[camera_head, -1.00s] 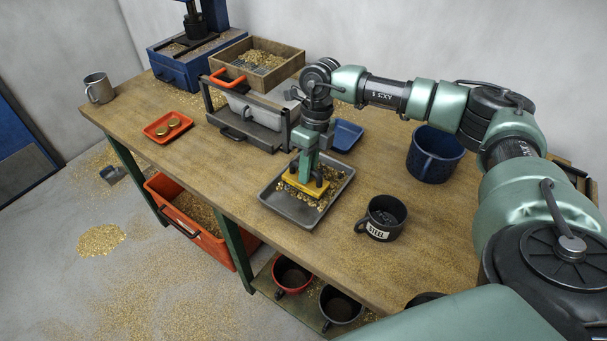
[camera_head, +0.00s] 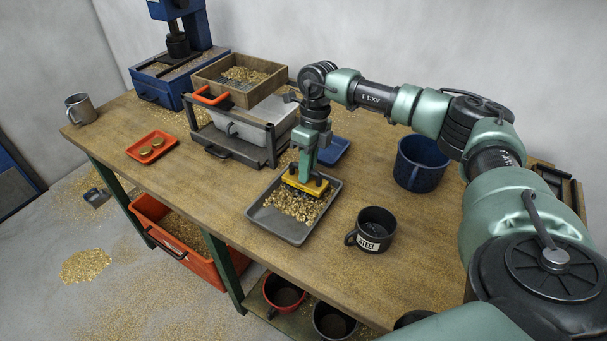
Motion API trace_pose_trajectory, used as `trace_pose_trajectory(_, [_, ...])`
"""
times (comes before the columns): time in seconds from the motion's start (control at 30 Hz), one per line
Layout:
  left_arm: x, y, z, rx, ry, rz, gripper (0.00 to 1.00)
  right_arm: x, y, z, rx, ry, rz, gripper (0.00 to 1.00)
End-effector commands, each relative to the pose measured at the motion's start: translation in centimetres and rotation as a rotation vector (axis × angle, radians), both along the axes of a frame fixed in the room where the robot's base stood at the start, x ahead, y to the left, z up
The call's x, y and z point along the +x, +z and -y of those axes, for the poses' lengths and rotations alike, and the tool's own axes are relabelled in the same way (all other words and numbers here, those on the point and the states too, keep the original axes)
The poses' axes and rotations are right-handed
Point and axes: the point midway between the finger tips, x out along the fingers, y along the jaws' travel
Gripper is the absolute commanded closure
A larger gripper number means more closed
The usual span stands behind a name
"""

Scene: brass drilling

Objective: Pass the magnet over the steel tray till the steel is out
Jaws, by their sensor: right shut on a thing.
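My right gripper (camera_head: 304,172) is shut on the yellow magnet (camera_head: 304,186), which has dark ends. It holds the magnet low over the far part of the dark grey tray (camera_head: 281,226). Brass-coloured chips (camera_head: 293,205) lie spread in the tray below and in front of the magnet. I cannot tell whether the magnet touches them, and its underside is hidden. A black mug labelled STEEL (camera_head: 372,232) stands right of the tray, with dark bits in it. My left gripper is not in view.
A blue mug (camera_head: 419,164) and a blue tray (camera_head: 333,150) stand behind. A wooden sieve box (camera_head: 240,80) sits on a rack at the back left. A red tray (camera_head: 152,147) with two brass discs lies left. The bench between red and grey trays is clear.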

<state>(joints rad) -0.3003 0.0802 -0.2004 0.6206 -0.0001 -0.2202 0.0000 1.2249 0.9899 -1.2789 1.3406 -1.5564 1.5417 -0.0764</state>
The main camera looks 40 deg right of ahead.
Motion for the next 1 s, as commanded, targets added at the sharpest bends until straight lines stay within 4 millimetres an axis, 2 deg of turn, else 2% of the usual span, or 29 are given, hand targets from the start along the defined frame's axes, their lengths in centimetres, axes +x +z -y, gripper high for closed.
trace_pose_trajectory(0.33, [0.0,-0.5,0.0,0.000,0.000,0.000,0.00,0.9,0.1,1.9,0.001,-0.002,0.003,1.00])
trace_pose_trajectory(1.0, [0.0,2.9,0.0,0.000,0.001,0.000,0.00,0.9,4.3,1.8,0.001,-0.001,0.003,1.00])
